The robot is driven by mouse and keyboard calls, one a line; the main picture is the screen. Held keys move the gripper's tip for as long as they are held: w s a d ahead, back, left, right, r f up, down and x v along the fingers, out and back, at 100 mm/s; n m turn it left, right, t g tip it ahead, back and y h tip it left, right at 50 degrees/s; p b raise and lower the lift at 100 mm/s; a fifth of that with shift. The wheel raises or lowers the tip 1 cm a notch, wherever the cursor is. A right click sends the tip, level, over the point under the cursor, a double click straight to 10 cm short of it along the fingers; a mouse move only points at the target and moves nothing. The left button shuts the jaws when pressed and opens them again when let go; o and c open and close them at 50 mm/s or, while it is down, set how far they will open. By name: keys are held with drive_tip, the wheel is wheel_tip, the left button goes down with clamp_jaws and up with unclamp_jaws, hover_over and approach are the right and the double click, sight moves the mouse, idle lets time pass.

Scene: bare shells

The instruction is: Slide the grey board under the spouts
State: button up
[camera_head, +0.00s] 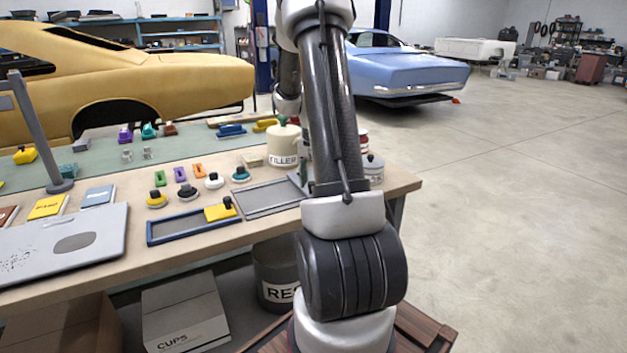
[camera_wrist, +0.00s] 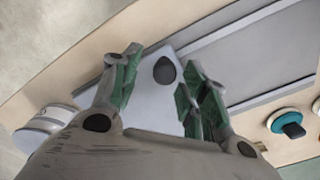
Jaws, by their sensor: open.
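A light grey board (camera_wrist: 152,108) lies flat on the bench in the wrist view, with a black teardrop-shaped knob (camera_wrist: 164,71) on it. My gripper (camera_wrist: 158,72) is open, its green-padded fingers on either side of the knob with gaps to both. In the head view my arm hides most of the gripper and board. A cream tin marked FILLER (camera_head: 282,147) with a green top stands left of my arm. I cannot make out the spouts clearly.
A grey-framed tray (camera_head: 268,198) lies beside the board, and a blue-framed tray (camera_head: 180,231) with a yellow block is further left. Several round knobbed pieces (camera_head: 214,181) stand behind them. A large grey panel (camera_head: 100,237) lies at far left. The bench's right edge is close.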

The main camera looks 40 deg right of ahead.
wheel_tip(320, 180, up, 12)
idle(0.4)
idle(0.5)
drive_tip(key=s+a+r+n+t, duration=0.1)
drive_tip(key=s+a+r+n, duration=0.1)
drive_tip(key=s+a+n, duration=0.2)
drive_tip(key=s+a+r+n+t, duration=0.2)
drive_tip(key=s+a, duration=0.6)
drive_tip(key=a, duration=0.4)
drive_tip(key=s+a+r+n+t, duration=0.1)
drive_tip(key=s+a+r+n, duration=0.3)
drive_tip(key=s+a+n, duration=0.2)
drive_tip(key=shift+s+a, duration=0.4)
drive_tip(key=shift+a, duration=0.6)
